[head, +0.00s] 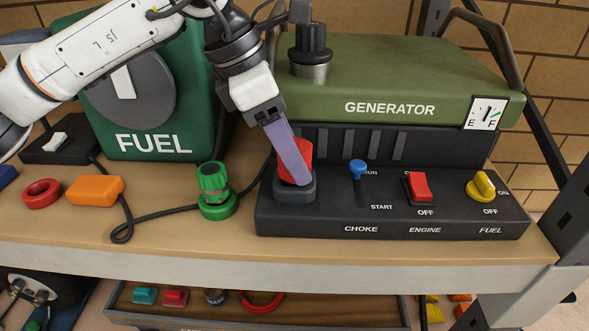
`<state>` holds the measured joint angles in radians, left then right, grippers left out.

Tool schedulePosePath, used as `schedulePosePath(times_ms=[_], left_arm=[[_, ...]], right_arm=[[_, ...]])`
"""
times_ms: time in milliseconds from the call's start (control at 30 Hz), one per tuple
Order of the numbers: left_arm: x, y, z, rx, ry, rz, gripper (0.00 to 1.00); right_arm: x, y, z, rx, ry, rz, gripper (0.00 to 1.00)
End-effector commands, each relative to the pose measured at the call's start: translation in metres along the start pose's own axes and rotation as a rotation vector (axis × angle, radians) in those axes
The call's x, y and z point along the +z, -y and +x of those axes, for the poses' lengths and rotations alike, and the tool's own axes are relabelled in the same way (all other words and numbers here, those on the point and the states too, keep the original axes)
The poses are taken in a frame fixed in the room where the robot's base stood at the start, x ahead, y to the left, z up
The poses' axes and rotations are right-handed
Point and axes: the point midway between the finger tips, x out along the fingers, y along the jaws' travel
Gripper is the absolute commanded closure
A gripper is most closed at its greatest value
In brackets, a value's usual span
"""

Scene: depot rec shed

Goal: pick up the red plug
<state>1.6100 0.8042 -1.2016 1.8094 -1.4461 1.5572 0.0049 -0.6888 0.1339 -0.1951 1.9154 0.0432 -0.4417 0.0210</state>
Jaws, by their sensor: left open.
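The red plug (294,172) stands upright in a dark round socket (295,191) at the left end of the generator's black control panel. My left gripper (293,165) reaches down from above, with its purple finger in front of the plug and covering part of it. The gripper is open. Only one finger shows clearly, and whether it touches the plug cannot be told. My right gripper is not in view.
The green generator (390,85) stands behind the panel, which bears a blue choke lever (358,168), red engine switch (418,186) and yellow fuel knob (484,185). A green connector (216,200), orange block (95,190) and red ring (42,194) lie left. A green fuel can (150,143) stands behind.

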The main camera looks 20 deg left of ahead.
Motion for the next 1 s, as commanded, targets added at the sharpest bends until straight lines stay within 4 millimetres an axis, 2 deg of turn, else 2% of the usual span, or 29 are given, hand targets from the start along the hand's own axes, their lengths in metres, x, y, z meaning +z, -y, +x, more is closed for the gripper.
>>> schedulePosePath(times_ms=[133,367,400,667,867,1000], left_arm=[[-0.001,0.0,0.015,-0.001,-0.001,-0.001,0.42],[0.0,0.0,0.018,0.0,0.001,-0.001,0.42],[0.0,0.0,0.018,0.0,0.001,-0.001,0.44],[0.0,0.0,0.017,0.0,0.001,-0.001,0.86],[0.0,-0.001,0.017,0.001,0.002,-0.001,0.86],[0.004,-0.001,0.008,0.002,0.004,-0.001,0.86]], right_arm=[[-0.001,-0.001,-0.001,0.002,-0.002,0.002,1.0],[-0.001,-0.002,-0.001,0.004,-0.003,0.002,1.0],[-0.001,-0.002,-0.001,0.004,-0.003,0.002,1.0],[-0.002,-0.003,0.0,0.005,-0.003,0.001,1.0],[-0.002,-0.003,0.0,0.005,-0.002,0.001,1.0],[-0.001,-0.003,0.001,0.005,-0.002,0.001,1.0]])
